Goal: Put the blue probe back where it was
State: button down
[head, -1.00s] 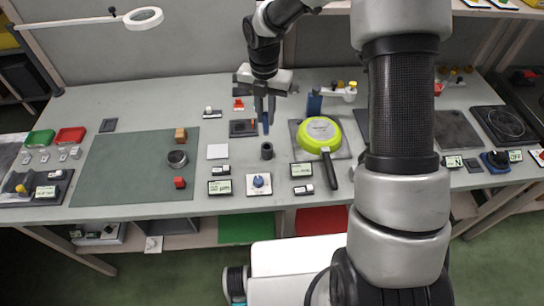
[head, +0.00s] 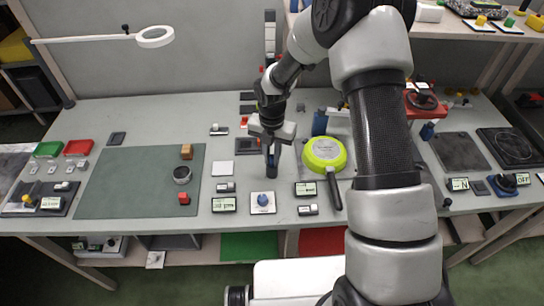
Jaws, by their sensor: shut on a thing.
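My gripper (head: 271,152) is shut on the blue probe (head: 271,158), which points straight down and is mostly covered by the fingers. The gripper is directly over a small dark cylindrical holder (head: 271,171) on the table. The probe's lower end is at the mouth of the holder; I cannot tell how far inside it is.
A green pan (head: 324,152) with a dark handle lies right of the holder. A blue knob on a white plate (head: 263,203) is in front, and a dark square pad (head: 247,146) is behind left.

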jog(key=shift+f, duration=0.2)
jog(key=c, duration=1.7)
grip_release()
jog(key=shift+r, duration=0.1)
